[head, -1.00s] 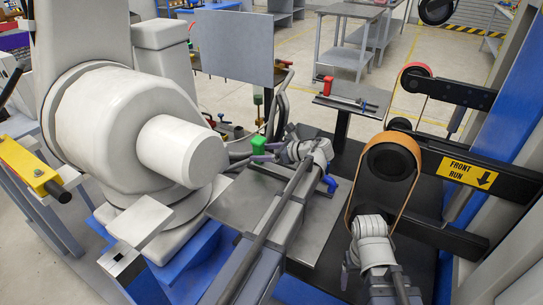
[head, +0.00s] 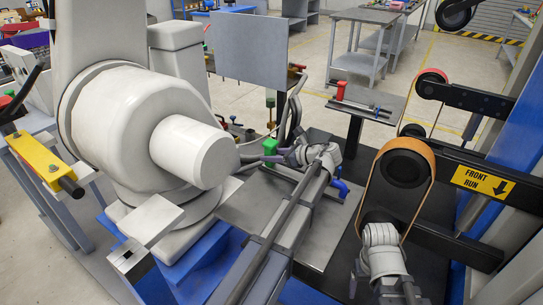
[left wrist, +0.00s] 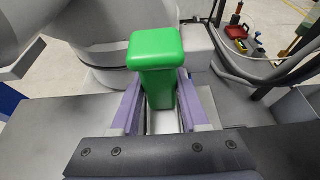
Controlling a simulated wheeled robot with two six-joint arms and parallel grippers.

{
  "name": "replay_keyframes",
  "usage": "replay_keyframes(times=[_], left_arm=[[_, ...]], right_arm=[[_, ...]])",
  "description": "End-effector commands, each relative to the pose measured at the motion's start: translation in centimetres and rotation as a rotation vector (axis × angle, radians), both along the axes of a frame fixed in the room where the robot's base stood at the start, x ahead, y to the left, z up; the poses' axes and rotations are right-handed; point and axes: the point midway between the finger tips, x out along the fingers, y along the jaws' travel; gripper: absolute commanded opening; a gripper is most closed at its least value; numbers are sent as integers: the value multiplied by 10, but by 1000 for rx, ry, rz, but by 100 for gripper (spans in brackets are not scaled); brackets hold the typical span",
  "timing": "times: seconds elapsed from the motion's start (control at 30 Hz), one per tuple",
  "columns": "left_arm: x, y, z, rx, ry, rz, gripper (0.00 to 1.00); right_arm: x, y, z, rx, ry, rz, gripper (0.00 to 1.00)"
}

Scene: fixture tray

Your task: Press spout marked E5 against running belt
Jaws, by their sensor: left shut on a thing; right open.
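My left gripper (head: 275,156) is shut on a green block-like part (head: 269,146) above the grey plate (head: 245,205). In the left wrist view the green part (left wrist: 155,70) stands upright between the two purple fingers (left wrist: 155,108), its rounded cap above them. I can read no E5 mark on it. The orange belt (head: 432,165) runs round a dark wheel at the right, clear of the green part. Whether it is turning cannot be told. My right gripper (head: 356,274) is low in front of the belt, open, its fingers mostly hidden by the wrist.
A sign (head: 482,181) reads FRONT RUN with a down arrow. A blue-handled piece (head: 341,188) is beside the plate. A red-handled piece (head: 340,90) is on a small stand behind. A large white machine (head: 130,130) fills the left, with a grey panel (head: 250,48) behind.

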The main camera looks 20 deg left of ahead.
Motion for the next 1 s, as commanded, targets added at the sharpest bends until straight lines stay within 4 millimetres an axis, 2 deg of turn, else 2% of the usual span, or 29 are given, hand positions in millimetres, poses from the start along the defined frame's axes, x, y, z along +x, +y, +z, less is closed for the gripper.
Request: replay_keyframes(times=[0.03, 0.2, 0.53, 0.57, 0.9, 0.93, 1.0], left_arm=[[0, 0, 0, 0, 0, 0, 17], [0, 0, 0, 0, 0, 0, 0], [0, 0, 0, 0, 0, 0, 0], [0, 0, 0, 0, 0, 0, 41], [0, 0, 0, 0, 0, 0, 3], [0, 0, 0, 0, 0, 0, 0], [0, 0, 0, 0, 0, 0, 0]], right_arm=[[0, 0, 0, 0, 0, 0, 76], [0, 0, 0, 0, 0, 0, 76], [0, 0, 0, 0, 0, 0, 76], [0, 0, 0, 0, 0, 0, 76], [0, 0, 0, 0, 0, 0, 76], [0, 0, 0, 0, 0, 0, 76], [0, 0, 0, 0, 0, 0, 76]])
